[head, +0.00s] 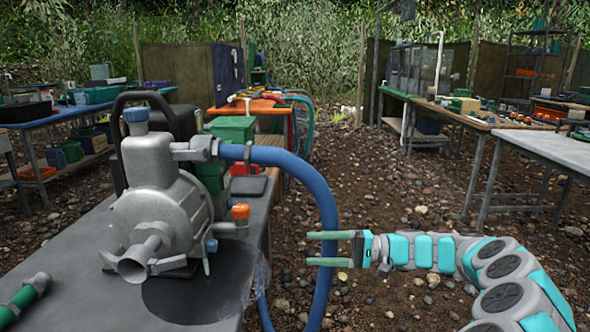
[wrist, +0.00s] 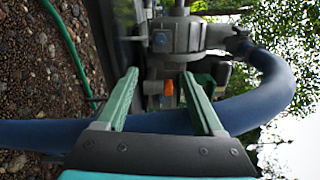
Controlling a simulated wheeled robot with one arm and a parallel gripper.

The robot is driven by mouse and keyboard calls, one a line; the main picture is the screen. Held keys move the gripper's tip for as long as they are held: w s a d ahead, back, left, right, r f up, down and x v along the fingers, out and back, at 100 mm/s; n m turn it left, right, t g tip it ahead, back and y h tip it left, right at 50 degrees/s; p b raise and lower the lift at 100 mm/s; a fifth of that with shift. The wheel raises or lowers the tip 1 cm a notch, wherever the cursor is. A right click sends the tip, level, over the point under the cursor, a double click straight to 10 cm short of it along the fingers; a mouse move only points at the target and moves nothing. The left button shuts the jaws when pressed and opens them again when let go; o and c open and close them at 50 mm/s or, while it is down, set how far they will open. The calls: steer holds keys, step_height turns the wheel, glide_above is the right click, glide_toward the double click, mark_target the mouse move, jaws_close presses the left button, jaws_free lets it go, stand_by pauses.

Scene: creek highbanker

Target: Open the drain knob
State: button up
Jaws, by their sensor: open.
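A grey metal pump (head: 165,200) stands on a dark table at the left. Low on its right side is a small blue-grey knob (head: 211,245), and above that an orange cap (head: 240,211) on a stub. I cannot tell for sure which is the drain knob. The wrist view shows the orange cap (wrist: 168,88) between the fingers and a blue knob (wrist: 160,38) farther off on the pump body. My gripper (head: 312,249) is open and empty, pointing left toward the pump, well apart from it, right of the table edge.
A thick blue hose (head: 325,205) arcs from the pump down past my fingers; it also crosses close behind them in the wrist view (wrist: 275,90). A dark wet patch (head: 195,295) lies on the table. Open gravel (head: 395,210) lies to the right, with workbenches (head: 500,128) beyond.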

steer(key=s+a+r+n+g+h, duration=0.15)
steer(key=s+a+h, duration=0.3)
steer(key=s, duration=0.65)
steer(key=s+a+r+n+g+h, duration=0.1)
steer(key=s+a+n+g+h, duration=0.3)
steer(key=s, duration=0.6)
steer(key=s+d+f+m+t+h, duration=0.1)
steer(key=s+d+f+h, duration=0.3)
steer(key=s+d, duration=0.5)
steer(key=s+d+f+m+t+h, duration=0.2)
steer(key=s+d+f+h, duration=0.3)
steer(key=s, duration=0.6)
steer(key=d+f, duration=0.2)
steer(key=d, duration=0.1)
steer(key=shift+s+d+m, duration=0.2)
steer(key=shift+d+m, duration=0.15)
steer(key=shift+d, duration=0.05)
steer(key=shift+h, duration=0.25)
